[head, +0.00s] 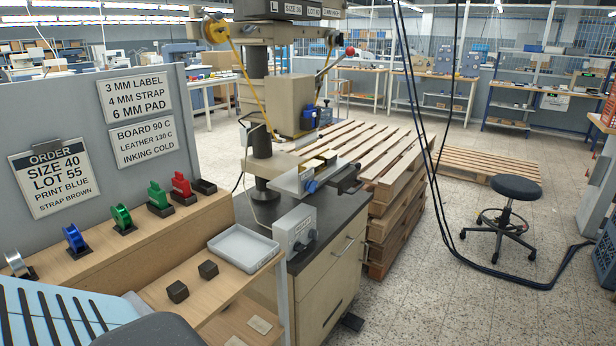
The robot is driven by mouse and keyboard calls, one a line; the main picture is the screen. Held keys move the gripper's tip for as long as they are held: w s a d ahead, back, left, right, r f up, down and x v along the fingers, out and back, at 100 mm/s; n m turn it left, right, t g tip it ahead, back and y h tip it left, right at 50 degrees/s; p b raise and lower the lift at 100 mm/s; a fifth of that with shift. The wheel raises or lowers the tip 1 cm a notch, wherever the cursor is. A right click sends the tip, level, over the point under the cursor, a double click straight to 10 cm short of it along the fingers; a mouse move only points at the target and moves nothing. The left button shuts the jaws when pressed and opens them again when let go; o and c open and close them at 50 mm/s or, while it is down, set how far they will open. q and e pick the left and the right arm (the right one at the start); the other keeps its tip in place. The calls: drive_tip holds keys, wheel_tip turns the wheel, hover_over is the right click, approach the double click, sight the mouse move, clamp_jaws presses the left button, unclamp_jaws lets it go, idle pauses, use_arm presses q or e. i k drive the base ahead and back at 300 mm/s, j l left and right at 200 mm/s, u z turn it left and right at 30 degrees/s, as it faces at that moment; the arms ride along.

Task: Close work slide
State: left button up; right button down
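The stamping press (290,105) stands on a dark-topped cabinet. What looks like its work slide (292,182) is a light metal plate at the front of the press table, below the press head. The slide seems to stick out toward the front, but I cannot tell how far. Neither of my grippers is in view, and nothing is seen touching the slide.
A grey control box (295,231) stands on the cabinet's front corner. Left of it are a grey tray (243,247), two dark blocks and coloured foil rolls on a wooden bench. Stacked pallets (395,190) stand right of the press. Black cables hang to their right. A stool (502,215) stands on open floor.

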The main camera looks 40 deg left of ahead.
sight(343, 181)
drive_tip(key=i+u, duration=0.3)
drive_tip(key=i, duration=0.3)
drive_tip(key=i+u, duration=0.35)
drive_tip(key=i, duration=0.3)
drive_tip(key=i+l+u, duration=0.1)
drive_tip(key=i+u, duration=0.15)
drive_tip(key=i, duration=0.6)
drive_tip(key=z, duration=8.55)
